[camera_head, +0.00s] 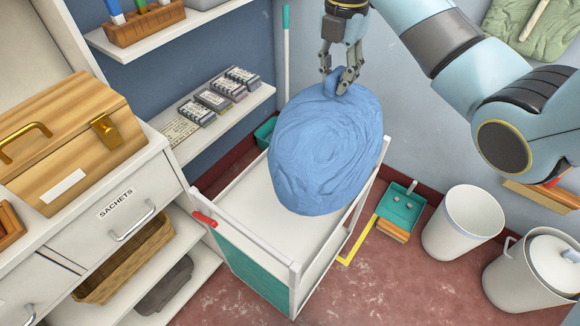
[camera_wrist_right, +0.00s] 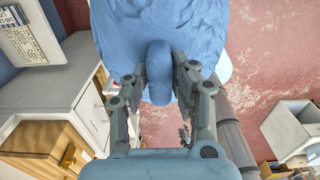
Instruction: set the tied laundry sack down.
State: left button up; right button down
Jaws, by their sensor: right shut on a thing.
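The tied laundry sack (camera_head: 325,150) is a large blue rounded bundle with a small knot at its top. My right gripper (camera_head: 341,88) is shut on that knot, from above. In the right wrist view the gripper (camera_wrist_right: 160,92) has a finger on each side of the knot, and the sack (camera_wrist_right: 158,30) fills the top middle. The sack is over the white cart (camera_head: 245,190) with teal side panels. It hides part of the cart's far end, and I cannot tell whether it touches the cart. My left gripper is not in view.
A wooden box (camera_head: 65,140) stands on the white cabinet (camera_head: 125,205) at left. Shelves with small packets (camera_head: 212,100) are on the back wall. A white bin (camera_head: 463,222), a lidded bucket (camera_head: 530,270) and a teal dustpan (camera_head: 401,207) are on the red floor at right.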

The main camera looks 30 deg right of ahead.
aim_at(331, 100)
jog(key=shift+w, duration=0.3)
jog(key=shift+f, duration=0.15)
notch_tip(331, 100, down, 5)
jog(key=shift+f, duration=0.55)
notch_tip(331, 100, down, 2)
jog(key=shift+s+f+p, duration=0.1)
jog(key=shift+p, duration=0.2)
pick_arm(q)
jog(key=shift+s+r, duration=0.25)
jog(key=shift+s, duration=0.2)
pick_arm(e)
jog(key=shift+f, duration=0.6)
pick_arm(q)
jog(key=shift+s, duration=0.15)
pick_arm(e)
jog(key=c, duration=1.1)
grip_release()
jog(key=shift+s+f, duration=0.1)
